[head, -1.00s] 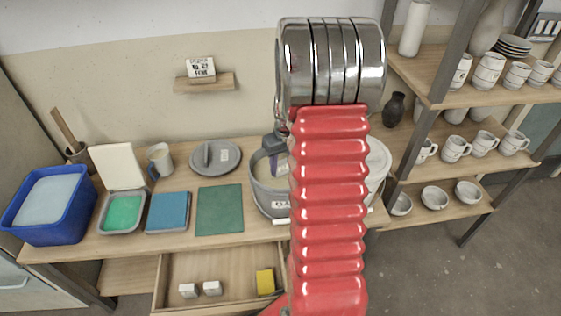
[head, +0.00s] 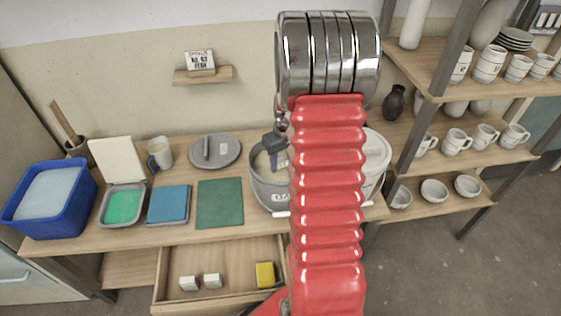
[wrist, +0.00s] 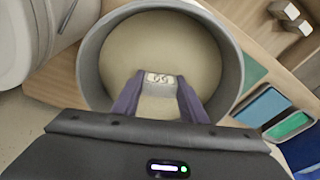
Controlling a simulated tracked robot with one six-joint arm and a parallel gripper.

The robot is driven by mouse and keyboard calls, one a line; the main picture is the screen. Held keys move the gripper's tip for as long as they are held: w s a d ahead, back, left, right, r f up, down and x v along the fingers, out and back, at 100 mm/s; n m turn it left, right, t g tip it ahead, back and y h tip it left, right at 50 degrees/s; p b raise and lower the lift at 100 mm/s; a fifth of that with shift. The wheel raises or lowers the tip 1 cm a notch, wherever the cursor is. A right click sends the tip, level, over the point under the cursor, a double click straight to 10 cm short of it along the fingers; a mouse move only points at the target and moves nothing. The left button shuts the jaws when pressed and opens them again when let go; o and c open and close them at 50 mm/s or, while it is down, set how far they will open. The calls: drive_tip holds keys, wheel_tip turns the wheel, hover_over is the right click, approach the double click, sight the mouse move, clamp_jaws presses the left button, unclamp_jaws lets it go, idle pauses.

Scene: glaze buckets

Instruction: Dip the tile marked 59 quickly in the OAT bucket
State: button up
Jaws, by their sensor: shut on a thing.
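My gripper (wrist: 160,98) is shut on a small pale tile (wrist: 159,104), held between its two purple-grey fingers. The dark mark at the tile's far edge appears upside down in the wrist view and is consistent with 59. The tile is over the open mouth of a grey bucket (wrist: 92,62) of cream glaze (wrist: 150,42). I cannot tell whether its hidden lower part touches the glaze. In the head view the bucket (head: 265,191) has a label starting "OA", the rest hidden by my red arm. My gripper (head: 277,160) is at its mouth.
A second pale bucket (head: 375,165) stands just right, partly behind my arm. Below, an open drawer (head: 232,255) juts out. Shelves with cups stand right.

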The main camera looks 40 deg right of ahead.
sight(280, 159)
drive_tip(key=shift+f, duration=0.1)
idle(0.4)
idle(0.3)
drive_tip(key=shift+r, duration=3.1)
drive_tip(key=shift+r, duration=0.1)
wheel_tip(280, 159, up, 7)
drive_tip(key=shift+r, duration=0.2)
idle(0.6)
